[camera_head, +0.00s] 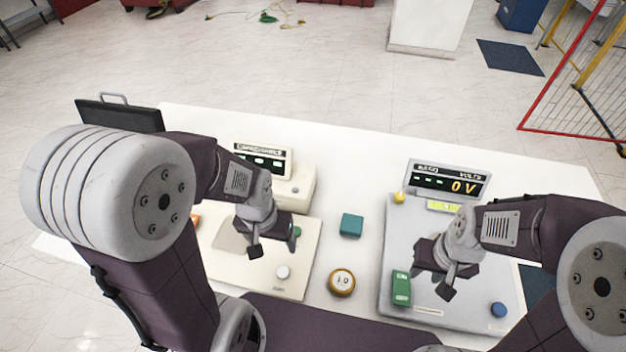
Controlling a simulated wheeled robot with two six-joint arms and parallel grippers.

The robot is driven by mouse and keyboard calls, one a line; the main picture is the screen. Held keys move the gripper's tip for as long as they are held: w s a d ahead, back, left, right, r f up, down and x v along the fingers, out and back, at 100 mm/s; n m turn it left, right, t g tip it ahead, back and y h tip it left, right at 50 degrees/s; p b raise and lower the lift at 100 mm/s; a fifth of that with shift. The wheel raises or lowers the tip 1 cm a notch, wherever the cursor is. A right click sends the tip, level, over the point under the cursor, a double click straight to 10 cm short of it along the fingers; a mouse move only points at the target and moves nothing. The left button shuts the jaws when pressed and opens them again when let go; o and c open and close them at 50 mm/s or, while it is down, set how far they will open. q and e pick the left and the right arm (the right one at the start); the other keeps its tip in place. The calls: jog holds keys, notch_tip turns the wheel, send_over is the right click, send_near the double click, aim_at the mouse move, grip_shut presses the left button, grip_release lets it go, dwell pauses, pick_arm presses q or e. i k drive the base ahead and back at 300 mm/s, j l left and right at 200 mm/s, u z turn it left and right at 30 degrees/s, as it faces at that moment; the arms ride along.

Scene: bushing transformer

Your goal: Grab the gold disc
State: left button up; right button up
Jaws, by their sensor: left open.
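The gold disc (341,281) lies on the white table between the two panels, with a light top face marked "1.0". My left gripper (272,247) is open and empty above the cream panel, to the left of the disc and a little farther back. My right gripper (440,280) hangs above the grey panel, to the right of the disc. Its fingers overlap in this view, so I cannot tell how far apart they are. Neither gripper touches the disc.
A teal block (351,224) sits behind the disc. The cream panel (288,267) has a white knob (283,272). The grey panel (385,255) carries a "0 V" display (447,183), a green switch (401,288), a yellow knob (398,197) and a blue knob (498,310).

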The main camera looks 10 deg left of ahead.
aim_at(342, 283)
jog(key=k, duration=0.45)
jog(key=k+u, duration=0.35)
jog(key=k+j+u, duration=0.15)
jog(key=u, duration=0.2)
jog(key=k+j+u, duration=0.15)
jog(key=k+u, duration=0.2)
jog(key=i, duration=0.05)
